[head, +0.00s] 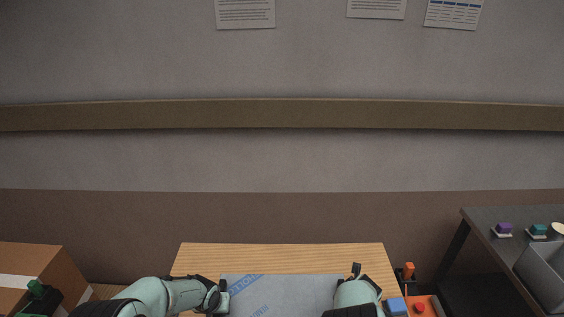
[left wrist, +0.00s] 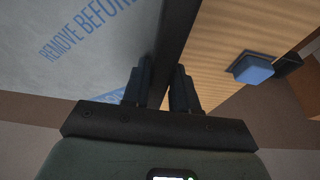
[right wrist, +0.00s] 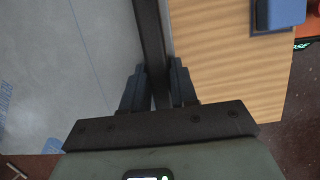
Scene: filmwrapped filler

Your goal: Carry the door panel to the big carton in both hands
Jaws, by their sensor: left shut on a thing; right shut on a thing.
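The door panel (head: 285,293) is a grey, film-wrapped sheet with blue printing, at the bottom middle of the head view. It also shows in the left wrist view (left wrist: 95,60) and the right wrist view (right wrist: 60,70), with a dark edge strip. My left gripper (left wrist: 163,78) is shut on one edge of it. My right gripper (right wrist: 155,78) is shut on another edge, at the right in the head view. Whether the panel touches the wooden table (head: 280,255) beneath cannot be told. A brown carton (head: 52,262) with pale tape stands at the far left.
A blue block (head: 396,306) and an orange tray (head: 436,303) with a red piece are at the table's right. A dark bench (head: 485,217) with a grey bin (head: 540,275) and small purple and teal items stands farther right. A wall with a rail closes the back.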

